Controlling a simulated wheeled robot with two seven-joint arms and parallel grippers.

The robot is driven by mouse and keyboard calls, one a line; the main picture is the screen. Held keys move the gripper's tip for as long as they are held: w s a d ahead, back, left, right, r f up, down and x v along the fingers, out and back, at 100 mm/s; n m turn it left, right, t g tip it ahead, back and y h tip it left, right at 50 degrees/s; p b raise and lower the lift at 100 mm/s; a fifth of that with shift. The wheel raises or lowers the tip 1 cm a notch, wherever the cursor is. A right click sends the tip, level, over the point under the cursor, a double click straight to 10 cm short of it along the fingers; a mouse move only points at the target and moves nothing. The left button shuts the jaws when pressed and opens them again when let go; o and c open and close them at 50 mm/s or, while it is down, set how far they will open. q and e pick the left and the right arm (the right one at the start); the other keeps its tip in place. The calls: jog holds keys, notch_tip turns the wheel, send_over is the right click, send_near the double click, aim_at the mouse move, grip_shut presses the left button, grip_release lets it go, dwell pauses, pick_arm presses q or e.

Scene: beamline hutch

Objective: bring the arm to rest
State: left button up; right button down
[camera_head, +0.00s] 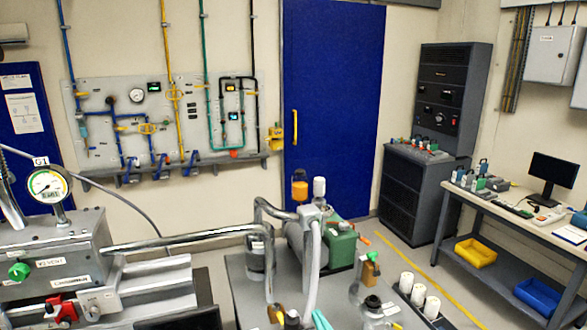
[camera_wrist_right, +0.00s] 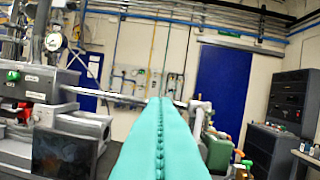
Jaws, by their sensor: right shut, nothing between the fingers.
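My right gripper (camera_wrist_right: 160,104) fills the lower middle of the wrist view. Its two teal fingers lie flat together along a ribbed seam, shut with nothing between them. The fingers point forward into the room and seem clear of things around them. In the head view only a small teal piece (camera_head: 321,320) at the bottom edge looks like part of this gripper. My left gripper is not in view.
A grey valve box (camera_head: 55,260) with a gauge (camera_head: 48,185) stands at left. A metal pipe (camera_head: 190,237) runs to a green pump (camera_head: 340,245) on a grey cart. A bench (camera_head: 510,215) with a monitor stands right. Floor shows between cart and bench.

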jog(key=s+d+f+m+g+h, duration=0.3)
jog(key=d+f+h, duration=0.1)
jog(key=d+f, duration=0.25)
jog(key=s+d+f+m+g+h, duration=0.3)
jog(key=s+d+f+g+h, duration=0.1)
jog(key=d+f, duration=0.25)
jog(key=s+d+f+n+g, duration=0.1)
jog(key=s+f+g, duration=0.35)
jog(key=s, duration=0.45)
jog(key=s+d+f+n+g, duration=0.1)
jog(key=s+d+f+g, duration=0.1)
jog(key=s+f+g, duration=0.45)
notch_tip(320, 180, down, 28)
jog(key=s+t+b, duration=0.1)
jog(key=s+b, duration=0.2)
jog(key=b, duration=0.2)
jog(key=s+d+f+b, duration=0.1)
jog(key=s+f+b, duration=0.1)
jog(key=s+f, duration=0.6)
jog(key=s+d+f+g+b, duration=0.1)
jog(key=s+f+b, duration=0.1)
jog(key=s+f, duration=0.6)
notch_tip(320, 180, down, 4)
jog(key=shift+d+f, duration=0.25)
